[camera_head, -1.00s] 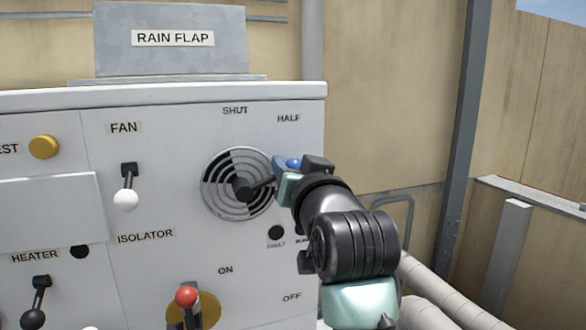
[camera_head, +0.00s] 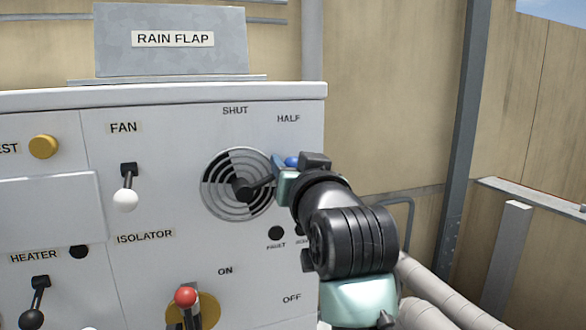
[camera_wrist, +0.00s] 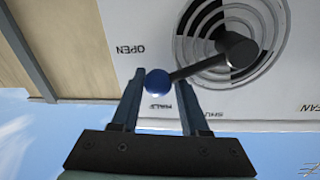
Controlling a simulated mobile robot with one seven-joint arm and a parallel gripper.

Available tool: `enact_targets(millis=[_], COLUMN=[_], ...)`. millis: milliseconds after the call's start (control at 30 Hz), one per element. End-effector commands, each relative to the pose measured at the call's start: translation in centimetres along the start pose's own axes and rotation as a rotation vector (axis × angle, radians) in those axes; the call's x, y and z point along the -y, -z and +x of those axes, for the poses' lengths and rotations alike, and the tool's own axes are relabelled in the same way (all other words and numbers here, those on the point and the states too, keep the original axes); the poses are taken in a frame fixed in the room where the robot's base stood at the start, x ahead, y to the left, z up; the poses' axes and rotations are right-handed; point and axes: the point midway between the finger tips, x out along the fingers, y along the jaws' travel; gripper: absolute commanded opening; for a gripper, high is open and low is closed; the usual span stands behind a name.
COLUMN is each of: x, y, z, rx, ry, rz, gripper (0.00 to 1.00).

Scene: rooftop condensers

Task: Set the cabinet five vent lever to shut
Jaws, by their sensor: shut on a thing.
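The vent lever is a dark arm on a round louvred vent dial (camera_head: 218,203), with a blue ball knob (camera_head: 291,161) at its end. SHUT is printed above the dial and HALF at its upper right; OPEN shows in the wrist view. The lever points right and slightly up, between OPEN and HALF. My gripper (camera_head: 295,170) is shut on the blue knob, which also shows between the fingers in the wrist view (camera_wrist: 158,82). In the head view my gripper partly hides the knob and the dial's right side.
Left on the same panel are a white-tipped FAN lever (camera_head: 126,190), a yellow button (camera_head: 43,147), a HEATER lever (camera_head: 36,300) and a red-tipped ISOLATOR lever (camera_head: 186,298). A RAIN FLAP plate (camera_head: 170,60) stands on top. Pipes (camera_head: 432,285) run at the lower right.

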Motion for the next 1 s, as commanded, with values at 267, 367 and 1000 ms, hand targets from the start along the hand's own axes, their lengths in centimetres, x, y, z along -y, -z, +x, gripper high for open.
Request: enact_targets(millis=[267,367,1000], x=[0.8,1.4,5.7], y=[0.3,0.8,2.8], z=[0.1,0.0,-0.4], rx=[-0.004,-0.014,-0.078], ry=[0.005,0.008,0.025], rz=[-0.165,-0.256,-0.848], gripper=[0.00,0.00,0.00])
